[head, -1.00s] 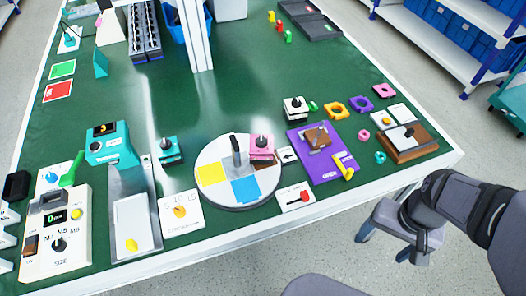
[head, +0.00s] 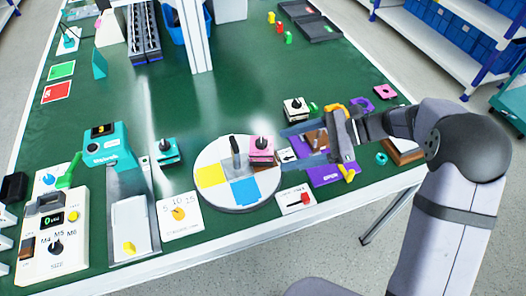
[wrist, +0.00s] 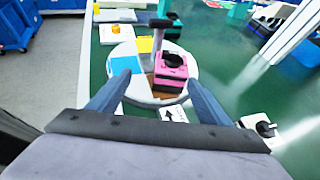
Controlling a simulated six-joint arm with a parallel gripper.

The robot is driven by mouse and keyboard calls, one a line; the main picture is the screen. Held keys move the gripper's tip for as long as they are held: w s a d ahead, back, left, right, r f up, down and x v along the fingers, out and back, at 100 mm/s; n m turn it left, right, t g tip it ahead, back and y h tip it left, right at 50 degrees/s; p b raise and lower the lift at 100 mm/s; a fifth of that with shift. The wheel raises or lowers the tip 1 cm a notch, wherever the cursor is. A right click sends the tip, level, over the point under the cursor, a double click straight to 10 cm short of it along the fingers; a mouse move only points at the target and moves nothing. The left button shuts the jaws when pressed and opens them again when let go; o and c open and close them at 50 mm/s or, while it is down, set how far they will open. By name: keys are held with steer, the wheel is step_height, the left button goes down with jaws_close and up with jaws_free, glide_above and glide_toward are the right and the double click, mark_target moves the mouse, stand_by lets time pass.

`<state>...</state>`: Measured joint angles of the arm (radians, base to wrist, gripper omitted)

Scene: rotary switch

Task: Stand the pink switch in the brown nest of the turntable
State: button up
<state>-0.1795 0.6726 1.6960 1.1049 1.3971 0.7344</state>
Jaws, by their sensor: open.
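The pink switch (head: 261,152), a pink block with a black knob on top, stands upright on the white turntable (head: 215,196), on its right side. In the wrist view the pink switch (wrist: 171,72) sits over a brown patch, the brown nest (wrist: 163,94), which shows only at its near edge. I cannot tell whether the switch is fully seated. My gripper (head: 284,147) is open and empty, just right of the switch. Its two fingers point at the switch and show either side of it in the wrist view, apparently without touching.
Yellow (head: 211,176) and blue (head: 245,191) patches mark other sectors. A purple board (head: 325,176) lies partly under my arm. A black-topped white switch (head: 294,108) stands behind my gripper.

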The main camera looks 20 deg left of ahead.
mark_target(268, 145)
steer(key=shift+m+y, duration=0.3)
steer(key=shift+s+a+f+p, duration=0.25)
steer(key=shift+a+f, duration=0.1)
steer(key=shift+a, duration=0.95)
steer(key=shift+s+a+f+p, duration=0.2)
steer(key=shift+a+f, duration=0.15)
steer(key=shift+a, duration=0.9)
steer(key=shift+s+a+f+p, duration=0.25)
steer(key=shift+a+f, duration=0.1)
steer(key=shift+a, duration=0.95)
steer(key=shift+c, duration=0.4)
steer(key=c, duration=1.3)
steer(key=shift+w+r, duration=0.1)
step_height(268, 145, up, 10)
steer(key=shift+f, duration=0.1)
